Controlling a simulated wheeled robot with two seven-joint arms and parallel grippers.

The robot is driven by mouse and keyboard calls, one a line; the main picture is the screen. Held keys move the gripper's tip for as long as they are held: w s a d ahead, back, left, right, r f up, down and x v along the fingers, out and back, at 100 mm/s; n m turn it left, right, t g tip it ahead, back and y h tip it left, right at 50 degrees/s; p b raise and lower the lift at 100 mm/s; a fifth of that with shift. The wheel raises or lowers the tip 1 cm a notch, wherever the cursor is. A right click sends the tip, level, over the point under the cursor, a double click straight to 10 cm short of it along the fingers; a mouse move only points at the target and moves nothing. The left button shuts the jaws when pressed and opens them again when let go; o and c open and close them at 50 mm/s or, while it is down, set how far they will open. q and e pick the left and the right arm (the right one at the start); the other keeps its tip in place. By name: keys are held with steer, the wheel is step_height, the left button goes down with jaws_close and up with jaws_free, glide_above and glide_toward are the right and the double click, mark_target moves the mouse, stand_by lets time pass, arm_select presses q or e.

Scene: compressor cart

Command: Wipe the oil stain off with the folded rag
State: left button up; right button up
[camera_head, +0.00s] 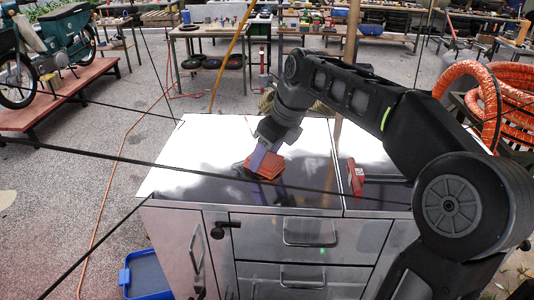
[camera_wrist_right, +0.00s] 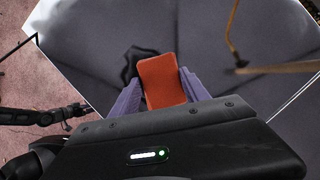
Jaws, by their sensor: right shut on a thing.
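The folded rag (camera_head: 267,168) is a flat orange-red pad low over the front middle of the cart's shiny metal top (camera_head: 190,172). My right gripper (camera_head: 259,157), with purple fingers, comes down from above and is shut on the rag. In the right wrist view the rag (camera_wrist_right: 162,82) sticks out between the two fingers. A dark irregular patch, which looks like the oil stain (camera_wrist_right: 132,60), lies just left of the rag there, partly hidden by it. I cannot tell whether the rag touches the top.
A red object (camera_head: 355,177) with a dark bar lies on the top to the right. Thin dark cables cross the head view. A blue tray (camera_head: 146,274) is on the floor at front left. Orange coiled hose (camera_head: 470,88) stands at right. The top's left side is clear.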

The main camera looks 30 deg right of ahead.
steer(key=shift+w+a+p, duration=0.45)
steer(key=shift+w+a, duration=0.35)
steer(key=shift+a, duration=0.3)
steer(key=shift+w+a+f, duration=0.15)
steer(key=shift+a, duration=0.1)
steer(key=shift+w+a+p, duration=0.55)
steer(key=shift+a, duration=0.2)
steer(key=shift+w+a, duration=0.5)
steer(key=shift+a, duration=0.15)
